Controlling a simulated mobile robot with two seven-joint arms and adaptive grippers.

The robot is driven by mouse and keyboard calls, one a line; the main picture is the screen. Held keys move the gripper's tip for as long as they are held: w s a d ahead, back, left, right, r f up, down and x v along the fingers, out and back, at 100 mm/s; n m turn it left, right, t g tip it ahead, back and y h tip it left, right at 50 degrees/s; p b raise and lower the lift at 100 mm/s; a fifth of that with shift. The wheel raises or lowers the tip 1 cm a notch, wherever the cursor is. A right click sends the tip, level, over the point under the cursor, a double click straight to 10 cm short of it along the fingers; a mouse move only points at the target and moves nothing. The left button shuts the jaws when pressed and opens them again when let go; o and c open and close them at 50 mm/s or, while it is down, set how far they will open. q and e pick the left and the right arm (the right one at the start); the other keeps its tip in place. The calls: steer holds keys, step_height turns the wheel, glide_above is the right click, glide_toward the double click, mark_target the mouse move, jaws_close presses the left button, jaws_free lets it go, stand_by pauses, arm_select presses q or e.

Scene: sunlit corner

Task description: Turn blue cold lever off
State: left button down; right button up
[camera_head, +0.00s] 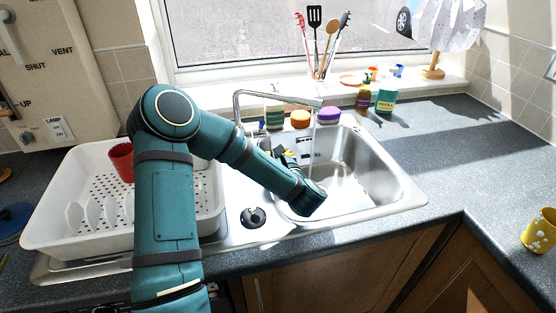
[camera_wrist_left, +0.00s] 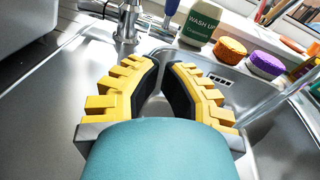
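The tap (camera_head: 238,108) stands behind the sink, its spout reaching right over the bowl. A stream of water (camera_head: 312,138) falls from the spout. A small blue part, apparently the cold lever (camera_head: 262,126), is just right of the tap base; it shows in the left wrist view as a blue shape (camera_wrist_left: 171,8) at the top edge, mostly cut off. My left gripper (camera_head: 284,151) is over the left side of the bowl, in front of the lever and apart from it. In the left wrist view its yellow fingers (camera_wrist_left: 165,66) are apart with nothing between them. My right gripper is out of view.
A green wash-up bottle (camera_wrist_left: 201,22), an orange sponge (camera_head: 300,118) and a purple sponge (camera_head: 329,114) stand behind the sink. A white dish rack (camera_head: 75,170) with a red cup (camera_head: 122,160) is left. The right worktop is mostly clear.

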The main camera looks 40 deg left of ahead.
mark_target(260, 129)
arm_select(q)
steer(key=shift+w+a+r, duration=0.35)
steer(key=shift+w+a, duration=0.25)
steer(key=shift+a, duration=0.55)
steer(key=shift+w+a+r, duration=0.35)
steer(key=shift+w+a, duration=0.3)
steer(key=shift+a, duration=0.5)
steer(key=shift+w+a+r, duration=0.35)
steer(key=shift+w+a, duration=0.25)
steer(key=shift+a, duration=0.55)
steer(key=shift+r, duration=0.1)
steer(key=shift+w+a+r+g+h+p, duration=0.1)
steer(key=shift+r+g+h+p, duration=0.25)
steer(key=shift+p, duration=0.3)
